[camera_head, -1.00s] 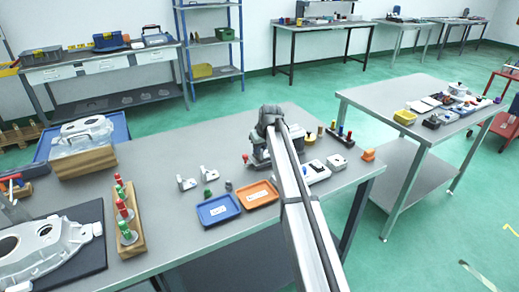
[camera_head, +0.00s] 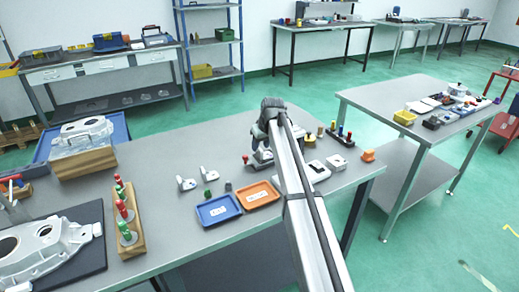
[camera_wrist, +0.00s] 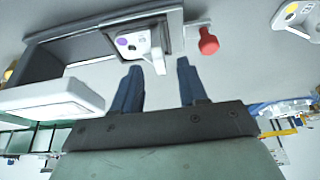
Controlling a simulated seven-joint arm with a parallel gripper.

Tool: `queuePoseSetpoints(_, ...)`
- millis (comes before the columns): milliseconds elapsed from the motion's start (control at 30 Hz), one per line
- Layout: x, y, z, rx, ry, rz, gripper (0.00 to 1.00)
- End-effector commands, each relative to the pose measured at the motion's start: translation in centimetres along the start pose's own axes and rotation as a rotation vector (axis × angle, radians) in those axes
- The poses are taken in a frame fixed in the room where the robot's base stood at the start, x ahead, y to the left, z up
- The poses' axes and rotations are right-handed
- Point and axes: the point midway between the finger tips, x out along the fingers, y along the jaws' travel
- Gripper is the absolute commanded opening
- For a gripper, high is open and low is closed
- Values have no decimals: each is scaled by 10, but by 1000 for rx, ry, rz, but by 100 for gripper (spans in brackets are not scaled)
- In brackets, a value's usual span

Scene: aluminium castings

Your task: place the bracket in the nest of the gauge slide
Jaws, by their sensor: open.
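A pale metal bracket (camera_wrist: 130,46) with holes, a purple dot and an upstanding tab lies at the nest of the gauge slide (camera_wrist: 158,14) in the wrist view. I cannot tell whether it sits fully flat there. The slide's red knob (camera_wrist: 208,42) is to its right. My gripper (camera_wrist: 160,68) is open, its two dark blue fingers apart and pointing at the bracket's tab, with nothing between them. In the head view the gauge (camera_head: 262,158) is partly hidden by my arm. Two other brackets, (camera_head: 186,183) and (camera_head: 209,173), stand on the bench left of it.
A blue tray (camera_head: 218,210) and an orange tray (camera_head: 258,195) lie in front of the gauge. A white box (camera_wrist: 52,97) is close by my gripper. Small coloured pieces stand behind and right of the gauge. A wooden rack (camera_head: 130,220) and large castings fill the bench's left.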

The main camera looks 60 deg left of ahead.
Motion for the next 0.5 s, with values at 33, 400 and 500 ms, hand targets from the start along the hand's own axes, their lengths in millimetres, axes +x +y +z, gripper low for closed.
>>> queuePoseSetpoints(33, -12, 0, 0, 0, 2, 0, 42)
queuePoseSetpoints(400, -71, 0, 0, 0, 1, 0, 42)
queuePoseSetpoints(500, -80, 0, 0, 0, 1, 0, 42)
